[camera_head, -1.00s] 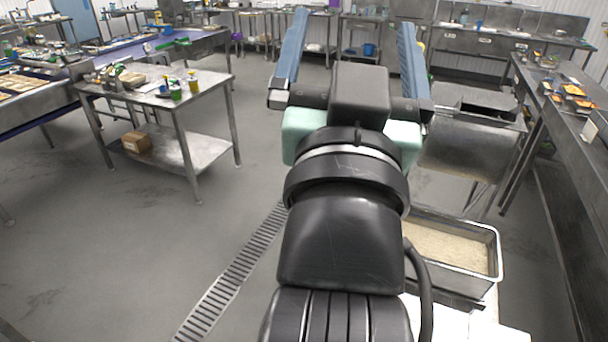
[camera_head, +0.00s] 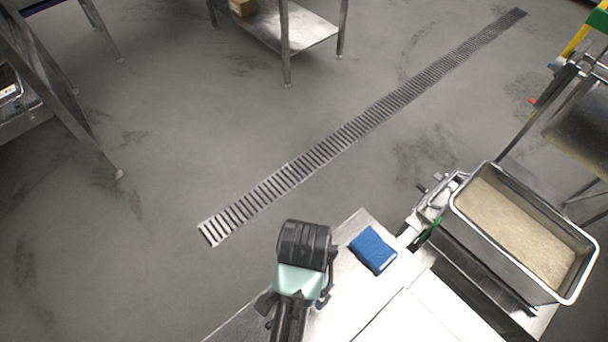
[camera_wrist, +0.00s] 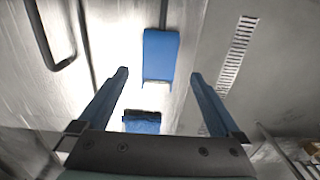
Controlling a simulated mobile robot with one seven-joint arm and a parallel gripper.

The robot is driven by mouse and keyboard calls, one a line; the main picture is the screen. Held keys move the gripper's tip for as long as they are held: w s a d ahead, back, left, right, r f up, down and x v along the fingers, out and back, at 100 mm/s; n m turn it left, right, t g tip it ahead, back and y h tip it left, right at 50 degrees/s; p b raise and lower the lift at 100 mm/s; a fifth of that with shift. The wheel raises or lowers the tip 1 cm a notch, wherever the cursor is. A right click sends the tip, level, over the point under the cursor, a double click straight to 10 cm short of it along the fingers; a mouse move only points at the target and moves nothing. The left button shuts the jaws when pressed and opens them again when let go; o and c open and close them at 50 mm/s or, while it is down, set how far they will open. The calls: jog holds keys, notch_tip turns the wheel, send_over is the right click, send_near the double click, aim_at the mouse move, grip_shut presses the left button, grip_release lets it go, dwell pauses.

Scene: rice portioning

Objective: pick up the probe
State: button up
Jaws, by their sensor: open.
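I cannot clearly make out the probe in either view. My gripper (camera_wrist: 160,75) shows in the wrist view with its two blue fingers wide apart and nothing between them in its hold. Past the fingers, a flat blue block (camera_wrist: 160,55) with a pale near edge lies on the steel surface. A second blue patch (camera_wrist: 142,124) with a dark top edge shows lower down, between the fingers; I cannot tell what it is. In the head view, my wrist hangs over the steel table, and the fingers are hidden or too small to tell.
A blue folded pad (camera_head: 373,250) lies on the steel table (camera_head: 345,228), right of my wrist. A deep steel bin of rice (camera_head: 520,225) stands farther right, with a small green item (camera_head: 430,232) at its left. A floor drain (camera_head: 340,140) crosses open floor behind.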

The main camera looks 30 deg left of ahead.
notch_tip(320, 180, down, 3)
jog(key=shift+r, duration=0.15)
jog(key=shift+f+p, duration=0.55)
jog(key=shift+f, duration=2.05)
jog(key=c, duration=1.4)
jog(key=shift+r, duration=0.1)
notch_tip(320, 180, up, 16)
jog(key=p, duration=0.7)
